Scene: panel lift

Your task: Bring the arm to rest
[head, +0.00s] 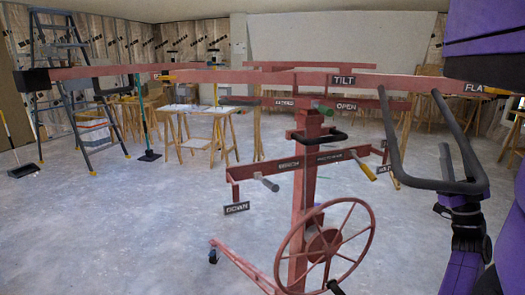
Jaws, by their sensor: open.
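My purple-and-black arm shows at the right edge of the head view, with a thick purple part close to the camera at the top. Lower down, a black and purple section rises to what looks like my gripper (448,206), small, dark and partly hidden behind a grey bar. It is open, and I see nothing held in it. The red panel lift (305,190) stands upright in front of me. Its dark grey U-shaped bar (392,150) hangs just above and left of my gripper; I cannot tell whether they touch.
The lift has a red spoked wheel (322,245), labelled handles and long crossbars (230,76). A blue stepladder (80,100) stands at the left. A wooden trestle table (205,112) and sawhorses stand behind. The grey floor (110,220) is clear at left front.

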